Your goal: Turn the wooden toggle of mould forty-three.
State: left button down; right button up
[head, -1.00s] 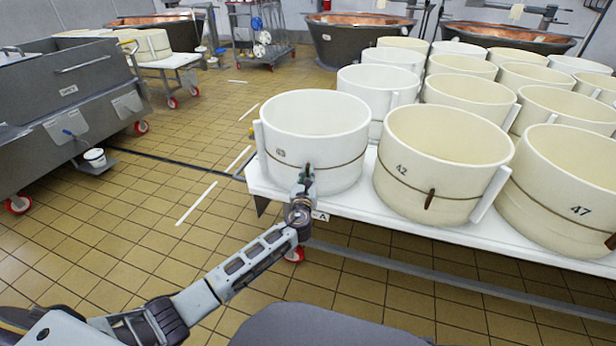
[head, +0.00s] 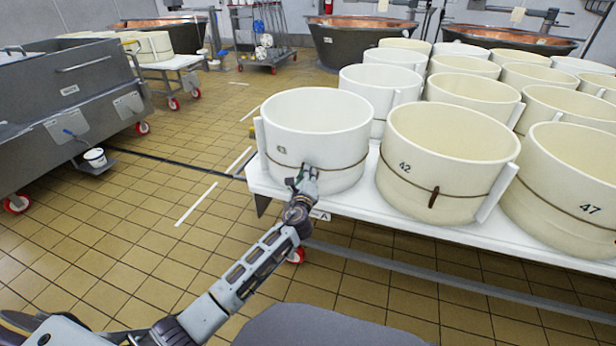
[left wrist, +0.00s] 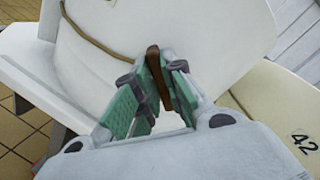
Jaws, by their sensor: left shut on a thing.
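Mould forty-three (head: 316,125) is a cream cylinder at the front left corner of the white table, with a cord around it and its number on the side. It also fills the top of the left wrist view (left wrist: 180,40). Its wooden toggle (left wrist: 158,75) is a dark brown peg on the cord. My left gripper (head: 304,176) is at the mould's front. In the left wrist view, its green-padded fingers (left wrist: 160,85) are shut on the toggle, which looks tilted there. The toggle is mostly hidden by the gripper in the head view. My right gripper is not in view.
Mould 42 (head: 448,150) stands close on the right with its own toggle (head: 433,197), and mould 47 (head: 565,180) is beyond it. More moulds crowd the white table (head: 370,205) behind. The tiled floor (head: 140,235) at left is open.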

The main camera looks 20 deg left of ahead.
pick_arm(q)
jog(key=shift+a+f+n+b, duration=0.15)
jog(key=shift+n+b, duration=0.7)
jog(key=shift+n, duration=1.15)
jog(key=shift+d+f+n+b, duration=0.15)
jog(key=shift+n+b, duration=0.65)
jog(key=shift+n, duration=1.2)
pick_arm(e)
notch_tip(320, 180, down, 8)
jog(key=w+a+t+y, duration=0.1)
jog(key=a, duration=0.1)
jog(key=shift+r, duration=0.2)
pick_arm(q)
jog(key=shift+a, duration=0.1)
jog(key=c, duration=1.5)
grip_release()
jog(key=shift+s, duration=0.2)
jog(key=s+d, duration=0.2)
jog(key=s, duration=0.9)
jog(key=shift+s, duration=0.25)
